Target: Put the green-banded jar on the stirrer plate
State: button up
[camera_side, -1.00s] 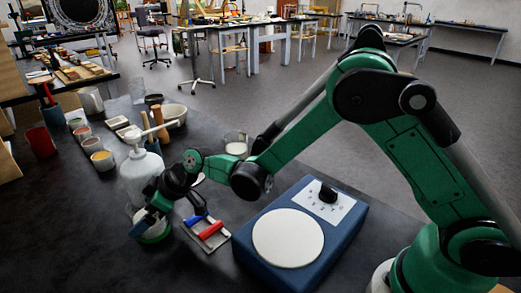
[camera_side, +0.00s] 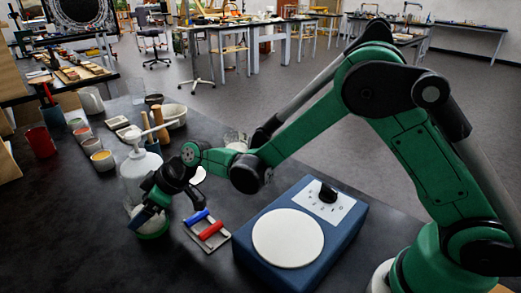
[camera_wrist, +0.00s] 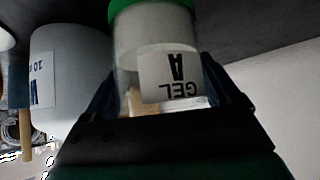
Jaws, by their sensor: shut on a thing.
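The green-banded jar (camera_side: 151,231) is at the front left of the dark bench in the side view, mostly covered by my gripper (camera_side: 146,213). In the wrist view the jar (camera_wrist: 160,50) is clear with pale contents, a "GEL A" label upside down, and a green band at the top edge of the picture. My gripper (camera_wrist: 180,95) is shut on the jar, a finger on either side. I cannot tell whether the jar is clear of the bench. The stirrer plate (camera_side: 288,238), a blue box with a white round top and black knob, stands bare to the right.
A white pump bottle (camera_side: 136,172) stands just behind the jar; it also shows in the wrist view (camera_wrist: 70,75). A small rack with blue and red rollers (camera_side: 209,231) lies between jar and stirrer plate. Several pots and a red cup (camera_side: 40,142) stand farther back left.

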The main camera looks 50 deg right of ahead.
notch_tip(320, 180, up, 18)
jog(key=s+d+r+n+g, duration=0.1)
jog(key=s+d+r, duration=0.4)
jog(key=s+d, duration=0.3)
jog(key=shift+s+d+y, duration=0.25)
jog(key=shift+d+y, duration=0.15)
jog(key=shift+d, duration=0.55)
jog(key=shift+n+g, duration=0.3)
jog(key=shift+n, duration=0.5)
jog(key=s+d, duration=0.1)
jog(key=s, duration=0.1)
jog(key=s+d+r, duration=0.1)
jog(key=s, duration=0.1)
jog(key=s+d, duration=0.1)
jog(key=s, duration=0.1)
jog(key=shift+r, duration=0.25)
jog(key=s+d+r+n+g+y, duration=0.1)
jog(key=s, duration=0.7)
jog(key=shift+n, duration=0.4)
jog(key=f, duration=2)
jog(key=shift+s, duration=0.3)
